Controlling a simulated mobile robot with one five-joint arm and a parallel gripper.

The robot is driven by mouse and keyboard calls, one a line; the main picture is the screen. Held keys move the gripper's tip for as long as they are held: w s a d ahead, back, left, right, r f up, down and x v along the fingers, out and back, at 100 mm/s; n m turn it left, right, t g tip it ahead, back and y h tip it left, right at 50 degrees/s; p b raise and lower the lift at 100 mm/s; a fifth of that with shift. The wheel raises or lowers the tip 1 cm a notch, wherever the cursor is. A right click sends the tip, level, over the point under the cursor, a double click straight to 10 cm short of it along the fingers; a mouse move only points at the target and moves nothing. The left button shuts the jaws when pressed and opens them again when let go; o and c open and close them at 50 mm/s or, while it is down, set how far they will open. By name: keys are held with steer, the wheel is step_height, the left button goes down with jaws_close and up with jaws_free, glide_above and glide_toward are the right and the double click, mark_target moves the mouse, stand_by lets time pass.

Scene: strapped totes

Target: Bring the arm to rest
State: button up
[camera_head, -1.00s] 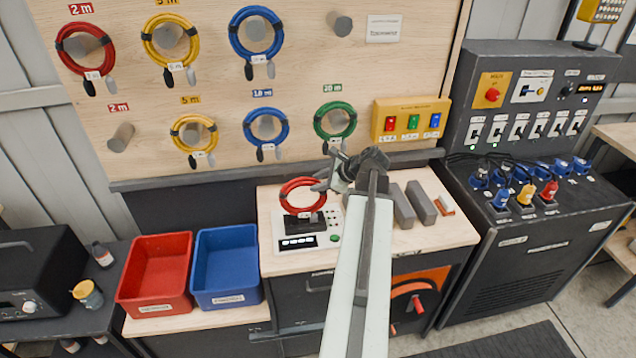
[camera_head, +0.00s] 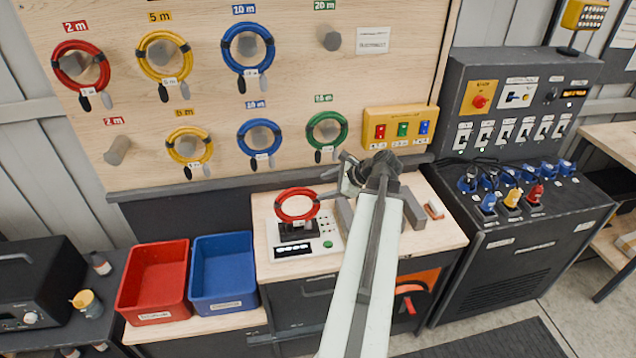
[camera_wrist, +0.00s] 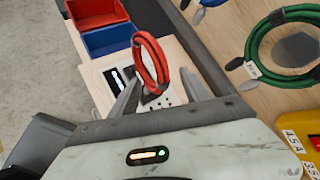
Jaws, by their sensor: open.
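My gripper (camera_head: 337,181) is above the wooden bench (camera_head: 425,240), in front of the pegboard. Its jaws are open and hold nothing; its two fingers also show in the wrist view (camera_wrist: 157,100). A red cable coil (camera_head: 297,204) stands on the small tester (camera_head: 294,250) just left of my gripper, apart from it in the head view. In the wrist view the red coil (camera_wrist: 151,65) shows between and beyond the fingers. My arm reaches up from the bottom of the head view and hides part of the bench.
Several coils hang on the pegboard (camera_head: 290,95), including a green one (camera_head: 327,130) near my gripper. A yellow button box (camera_head: 400,127) is behind it. Red (camera_head: 153,282) and blue (camera_head: 223,274) bins stand left. A black panel cabinet (camera_head: 520,245) stands right.

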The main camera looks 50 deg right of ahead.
steer(key=w+a+f+n+y+b, duration=0.3)
steer(key=w+a, duration=0.9)
steer(key=a, duration=0.1)
steer(key=w+a+f+n+g+y+b, duration=0.1)
steer(key=w+a+f+n, duration=0.15)
steer(key=a, duration=0.45)
steer(key=w+a+f+n+g+b, duration=0.1)
steer(key=w+a+g, duration=0.15)
steer(key=a, duration=0.45)
steer(key=w+a+f+n+y+b, duration=0.1)
steer(key=w+a+f+n, duration=0.15)
steer(key=a, duration=0.45)
steer(key=s+a+f+n+g+h+b, duration=0.1)
steer(key=a+f+n+g, duration=0.2)
steer(key=a, duration=0.4)
steer(key=s+a+f+n+h+b, duration=0.1)
steer(key=s+a+f+n+b, duration=0.1)
steer(key=a+n, duration=0.4)
steer(key=s+a+f+n+g+h+b, duration=0.1)
steer(key=a+f+n+g, duration=0.15)
steer(key=a, duration=0.55)
steer(key=s+d+f+n+h, duration=0.1)
steer(key=s+d+n+h, duration=0.1)
steer(key=d+n, duration=0.3)
steer(key=s+n, duration=0.1)
steer(key=n, duration=0.2)
steer(key=shift+g+h, duration=0.4)
steer(key=shift+d+f, duration=0.1)
